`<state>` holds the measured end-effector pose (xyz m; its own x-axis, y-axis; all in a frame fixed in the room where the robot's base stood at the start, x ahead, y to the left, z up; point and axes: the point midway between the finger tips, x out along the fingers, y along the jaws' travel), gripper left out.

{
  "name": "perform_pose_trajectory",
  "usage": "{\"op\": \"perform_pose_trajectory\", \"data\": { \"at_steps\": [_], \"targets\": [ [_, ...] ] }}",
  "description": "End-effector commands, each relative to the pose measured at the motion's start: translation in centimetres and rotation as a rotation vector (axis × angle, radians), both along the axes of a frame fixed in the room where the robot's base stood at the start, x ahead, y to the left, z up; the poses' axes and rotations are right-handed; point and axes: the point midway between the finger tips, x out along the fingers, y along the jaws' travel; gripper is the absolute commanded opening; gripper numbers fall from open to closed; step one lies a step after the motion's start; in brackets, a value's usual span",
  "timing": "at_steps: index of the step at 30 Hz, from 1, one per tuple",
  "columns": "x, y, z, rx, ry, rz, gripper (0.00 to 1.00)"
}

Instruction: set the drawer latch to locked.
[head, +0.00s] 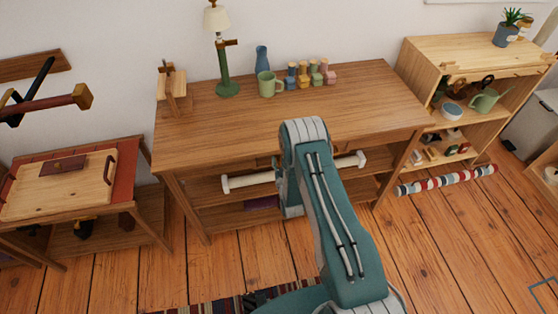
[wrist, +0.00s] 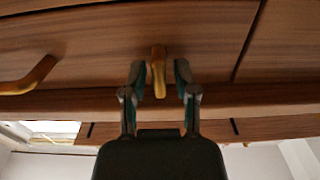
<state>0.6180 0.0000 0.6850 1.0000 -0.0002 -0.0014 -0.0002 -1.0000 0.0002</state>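The latch (wrist: 158,70) is a small gold-brown lever on a wooden drawer front (wrist: 100,45) in the wrist view. My gripper (wrist: 160,80) is open, with one dark finger on each side of the latch. A small gap shows between the latch and each finger, so it is not clamped. The latch points along the picture's vertical; whether that means locked I cannot tell. A curved gold-brown handle (wrist: 28,78) is on the drawer front to the left. In the head view my arm covers the gripper and the latch at the desk's front.
The wooden desk (head: 330,110) bears a green lamp (head: 224,65), a green mug (head: 266,84), a blue vase (head: 262,58) and several small jars (head: 312,74). A pale bar (head: 248,181) shows below its front edge. A shelf unit (head: 420,70) stands right, a side table (head: 125,160) left.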

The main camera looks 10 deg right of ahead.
Motion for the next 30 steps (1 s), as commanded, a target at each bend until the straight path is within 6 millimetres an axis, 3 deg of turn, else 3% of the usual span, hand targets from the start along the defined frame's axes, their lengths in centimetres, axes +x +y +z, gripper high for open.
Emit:
{"op": "perform_pose_trajectory", "data": {
  "at_steps": [17, 30],
  "targets": [
    [-0.01, -0.04, -0.09, 0.056, 0.002, 0.001, 0.00],
    [-0.03, -0.43, -0.29, 0.398, 0.005, -0.001, 0.00]
  ]
}}
